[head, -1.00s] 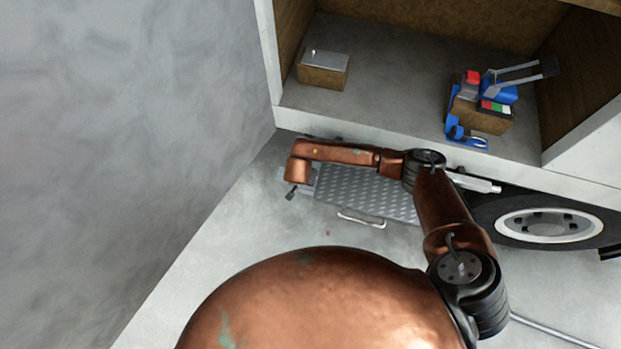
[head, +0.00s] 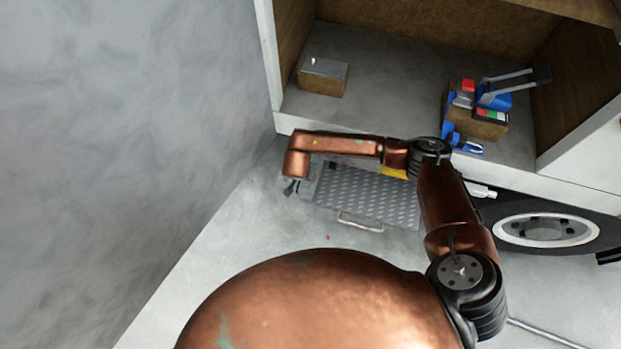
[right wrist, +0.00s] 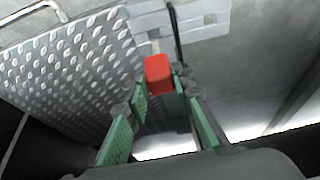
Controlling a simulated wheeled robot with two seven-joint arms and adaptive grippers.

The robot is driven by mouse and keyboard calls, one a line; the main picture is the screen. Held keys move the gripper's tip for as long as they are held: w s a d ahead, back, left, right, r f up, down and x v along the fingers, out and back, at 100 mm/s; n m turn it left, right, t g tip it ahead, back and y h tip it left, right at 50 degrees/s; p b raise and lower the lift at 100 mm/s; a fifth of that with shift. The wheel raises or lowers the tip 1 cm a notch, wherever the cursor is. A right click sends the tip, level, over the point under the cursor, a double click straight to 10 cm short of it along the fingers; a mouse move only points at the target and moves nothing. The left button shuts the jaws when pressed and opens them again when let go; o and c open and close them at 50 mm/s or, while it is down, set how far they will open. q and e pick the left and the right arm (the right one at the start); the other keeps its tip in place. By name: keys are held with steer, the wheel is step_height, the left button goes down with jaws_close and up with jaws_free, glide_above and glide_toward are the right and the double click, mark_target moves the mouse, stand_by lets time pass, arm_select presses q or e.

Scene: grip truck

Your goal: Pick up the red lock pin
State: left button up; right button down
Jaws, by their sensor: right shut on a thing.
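The red lock pin (right wrist: 158,73) shows as a red block between the green fingers of my right gripper (right wrist: 160,82) in the right wrist view. The gripper is shut on it, beside a grey bracket (right wrist: 205,18) at the edge of the tread plate (right wrist: 75,75). I cannot tell whether the pin still touches the bracket. In the head view my right gripper (head: 291,187) is small and dark at the plate's left end, and the pin is hidden there. My left gripper is out of view.
The tread plate (head: 365,195) with a handle (head: 360,222) lies below the truck bed (head: 395,85). A wheel (head: 545,230) is at the right. A small box (head: 323,78) and a crate with tools (head: 488,125) sit on the bed. A grey wall (head: 120,130) stands left.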

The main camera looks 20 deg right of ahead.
steer(key=s+a+p, duration=0.2)
steer(key=s+a, duration=0.8)
steer(key=s, duration=0.5)
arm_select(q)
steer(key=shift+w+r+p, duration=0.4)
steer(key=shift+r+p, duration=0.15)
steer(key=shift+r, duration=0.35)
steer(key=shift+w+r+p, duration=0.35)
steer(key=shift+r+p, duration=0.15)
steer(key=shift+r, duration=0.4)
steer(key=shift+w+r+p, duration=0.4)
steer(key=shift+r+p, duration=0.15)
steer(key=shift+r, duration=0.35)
arm_select(e)
steer(key=shift+r, duration=2.75)
steer(key=shift+w, duration=0.1)
